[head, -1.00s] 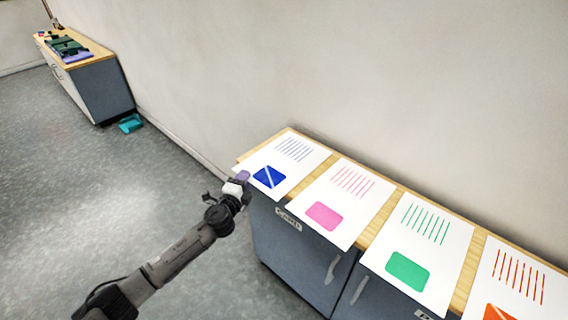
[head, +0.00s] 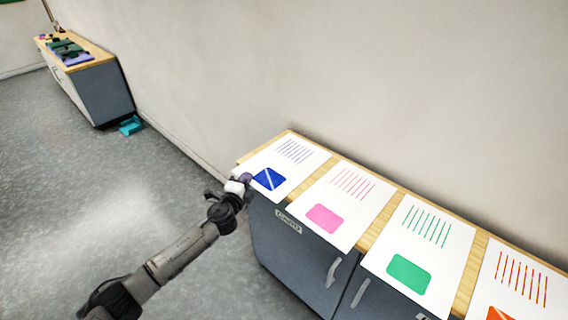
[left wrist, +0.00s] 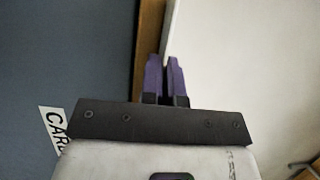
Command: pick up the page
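Several white pages lie in a row on the wood-topped cabinet. The leftmost page (head: 277,165) has a blue square and blue lines. My left gripper (head: 246,180) is at this page's front left edge. In the left wrist view the purple fingers of my left gripper (left wrist: 167,76) are nearly together, with the edge of the white page (left wrist: 240,60) running into the narrow gap between them. They look shut on it. The page still lies flat, and its part behind the fingers is hidden. My right gripper is not in view.
A pink-square page (head: 338,203), a green-square page (head: 425,250) and an orange-marked page (head: 522,280) lie to the right. The cabinet (head: 300,250) has handles on its front. Another cabinet (head: 107,88) stands far left, with a teal object (head: 131,126) on the floor. The floor between is clear.

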